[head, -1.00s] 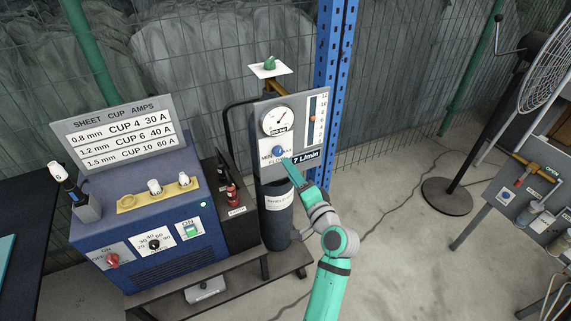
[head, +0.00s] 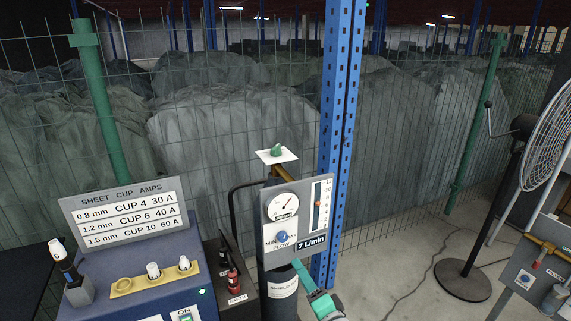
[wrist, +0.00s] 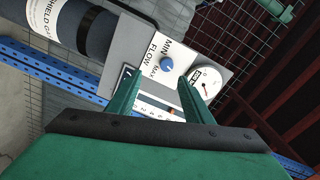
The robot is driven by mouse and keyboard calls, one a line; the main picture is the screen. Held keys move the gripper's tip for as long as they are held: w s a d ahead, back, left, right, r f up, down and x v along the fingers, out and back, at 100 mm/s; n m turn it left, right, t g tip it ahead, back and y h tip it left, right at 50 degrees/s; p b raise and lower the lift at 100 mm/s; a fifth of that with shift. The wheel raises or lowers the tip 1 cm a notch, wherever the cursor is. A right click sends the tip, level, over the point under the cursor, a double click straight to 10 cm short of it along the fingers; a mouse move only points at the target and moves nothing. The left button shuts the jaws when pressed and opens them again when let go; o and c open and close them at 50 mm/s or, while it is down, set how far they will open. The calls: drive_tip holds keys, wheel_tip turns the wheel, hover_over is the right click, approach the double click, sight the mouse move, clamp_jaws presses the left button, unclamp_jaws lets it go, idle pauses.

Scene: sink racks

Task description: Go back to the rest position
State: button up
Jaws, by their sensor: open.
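My gripper shows in the wrist view (wrist: 160,95) as two green fingers spread apart with nothing between them. In the head view the green end of my arm (head: 318,301) is low in the picture, below the gauge panel. The grey gauge panel (head: 299,262) carries a round dial (head: 282,206), a blue flow knob (head: 281,238) and a "7 L/min" label. In the wrist view the blue knob (wrist: 167,66) lies beyond the fingertips, and the gap to it looks clear. Most of my arm is out of the head view.
A dark gas cylinder (head: 280,302) stands under the panel. A blue welding machine (head: 135,290) with cups and a sign (head: 125,212) is at left. A blue post (head: 338,120) and mesh fence stand behind. A fan (head: 545,150) and a grey panel (head: 530,280) are at right.

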drive_tip(key=s+f+n+g+h, duration=0.2)
drive_tip(key=s+f+h, duration=0.4)
drive_tip(key=s+f, duration=1.45)
drive_tip(key=s+a+r+n, duration=0.2)
drive_tip(key=s, duration=0.6)
drive_tip(key=s+a+r+n, duration=0.2)
drive_tip(key=s+r+n, duration=0.1)
drive_tip(key=s, duration=0.6)
drive_tip(key=s+a+r+n, duration=0.2)
drive_tip(key=s+r+n, duration=0.1)
drive_tip(key=s, duration=0.5)
drive_tip(key=shift+s+t+h, duration=0.25)
drive_tip(key=shift+t+h, duration=0.05)
drive_tip(key=shift+t, duration=0.1)
drive_tip(key=c, duration=0.4)
drive_tip(key=shift+a, duration=0.1)
